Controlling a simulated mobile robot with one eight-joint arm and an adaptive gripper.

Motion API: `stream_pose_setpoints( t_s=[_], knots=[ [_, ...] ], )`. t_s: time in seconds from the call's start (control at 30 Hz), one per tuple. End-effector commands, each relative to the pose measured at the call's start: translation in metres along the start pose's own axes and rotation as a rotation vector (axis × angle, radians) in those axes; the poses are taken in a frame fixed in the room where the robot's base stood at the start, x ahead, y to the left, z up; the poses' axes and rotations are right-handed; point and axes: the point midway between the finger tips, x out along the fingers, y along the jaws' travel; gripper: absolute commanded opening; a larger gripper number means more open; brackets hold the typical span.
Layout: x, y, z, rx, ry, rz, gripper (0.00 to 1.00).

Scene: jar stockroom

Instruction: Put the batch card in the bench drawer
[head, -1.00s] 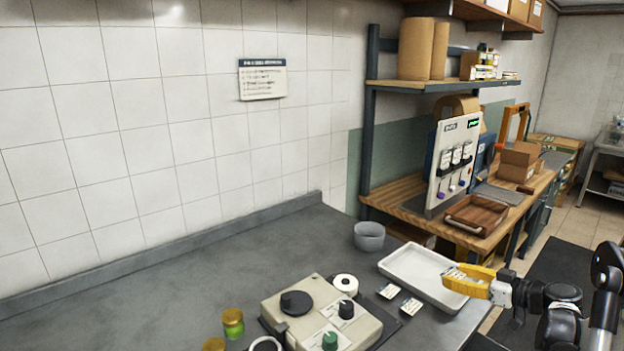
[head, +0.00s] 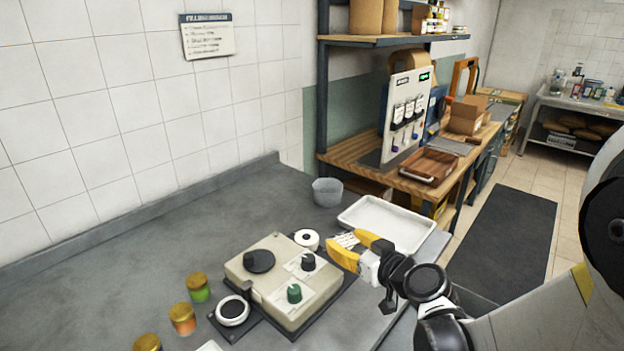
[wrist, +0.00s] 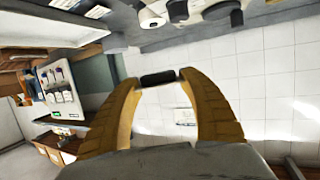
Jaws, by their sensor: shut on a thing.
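My gripper (head: 345,250) has yellow fingers and is held over the grey bench (head: 120,290), between the control box and the white tray. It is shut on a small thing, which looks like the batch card. In the wrist view the held thing (wrist: 158,78) is a dark narrow strip between the fingertips (wrist: 160,80). White printed pieces show around the fingers in the head view; I cannot clearly separate the held card from cards lying on the bench. A dark shape (head: 478,298) shows at the bench's front edge, partly behind my arm; I cannot tell whether it is the drawer.
A beige control box (head: 270,270) with knobs stands left of my gripper, with a white roll (head: 306,239) behind it. A white tray (head: 410,230) and grey bowl (head: 327,191) stand behind. Several lidded jars (head: 198,288) stand front left. A wooden bench (head: 365,178) is beyond.

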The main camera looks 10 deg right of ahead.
Motion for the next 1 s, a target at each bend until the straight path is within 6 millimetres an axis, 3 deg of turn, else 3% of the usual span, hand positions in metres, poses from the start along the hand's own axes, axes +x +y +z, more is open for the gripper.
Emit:
stream_pose_setpoints(
  t_s=[0.17, 0.27, 0.37, 0.5, 0.7, 0.83, 1.0],
  knots=[
    [0.006, 0.007, 0.0, -0.002, -0.001, -0.006, 0.21],
    [0.019, 0.026, 0.002, -0.006, 0.0, -0.02, 0.21],
    [0.039, 0.062, 0.005, -0.015, 0.0, -0.053, 0.21],
    [0.063, 0.136, 0.017, -0.039, 0.0, -0.128, 0.21],
    [0.06, 0.24, 0.045, -0.077, 0.001, -0.246, 0.21],
    [0.046, 0.283, 0.061, -0.094, 0.001, -0.302, 0.21],
    [0.033, 0.308, 0.073, -0.106, 0.001, -0.341, 0.21]
  ],
)
